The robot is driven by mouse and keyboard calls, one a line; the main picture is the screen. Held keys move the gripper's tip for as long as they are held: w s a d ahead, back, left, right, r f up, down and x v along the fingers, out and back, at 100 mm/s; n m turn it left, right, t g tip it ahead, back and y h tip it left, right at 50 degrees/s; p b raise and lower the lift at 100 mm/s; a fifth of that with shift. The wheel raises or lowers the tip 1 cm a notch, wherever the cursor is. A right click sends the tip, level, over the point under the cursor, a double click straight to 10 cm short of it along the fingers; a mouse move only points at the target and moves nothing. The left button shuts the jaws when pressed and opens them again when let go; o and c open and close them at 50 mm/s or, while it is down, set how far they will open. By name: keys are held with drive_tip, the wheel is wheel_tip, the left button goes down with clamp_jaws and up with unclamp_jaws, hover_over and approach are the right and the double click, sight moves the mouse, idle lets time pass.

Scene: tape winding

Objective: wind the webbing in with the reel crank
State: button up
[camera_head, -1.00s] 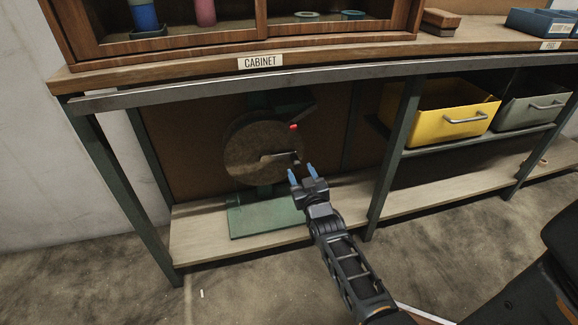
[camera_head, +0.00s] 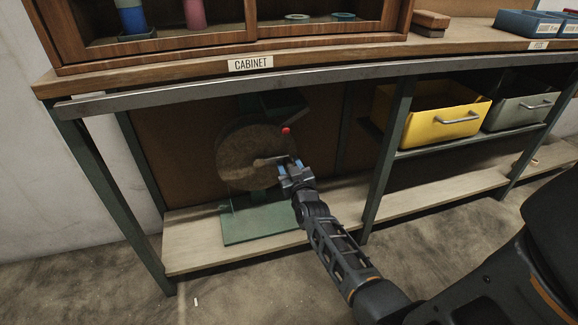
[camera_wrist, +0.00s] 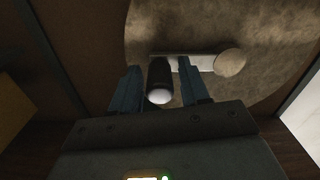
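The reel (camera_head: 240,150) is a brown disc on a green stand (camera_head: 260,225) on the low shelf under the bench. Its pale crank arm (camera_head: 267,161) points right from the hub. In the wrist view the crank arm (camera_wrist: 204,62) runs left from the round hub (camera_wrist: 231,63) to a dark handle (camera_wrist: 160,78) with a pale end. My gripper (camera_head: 290,165) is at the crank's outer end. Its two blue fingers (camera_wrist: 160,90) stand on either side of the handle, with narrow gaps showing, so it looks open. The webbing cannot be made out.
A red knob (camera_head: 286,131) sits just above my gripper, at the reel's upper right. The bench's green leg (camera_head: 387,155) stands to the right, with a yellow bin (camera_head: 435,120) beyond. The bench top's front rail (camera_head: 230,88) runs overhead.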

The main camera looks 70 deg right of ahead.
clamp_jaws()
drive_tip(key=shift+a+f, duration=0.1)
drive_tip(key=shift+a, duration=0.05)
idle(0.4)
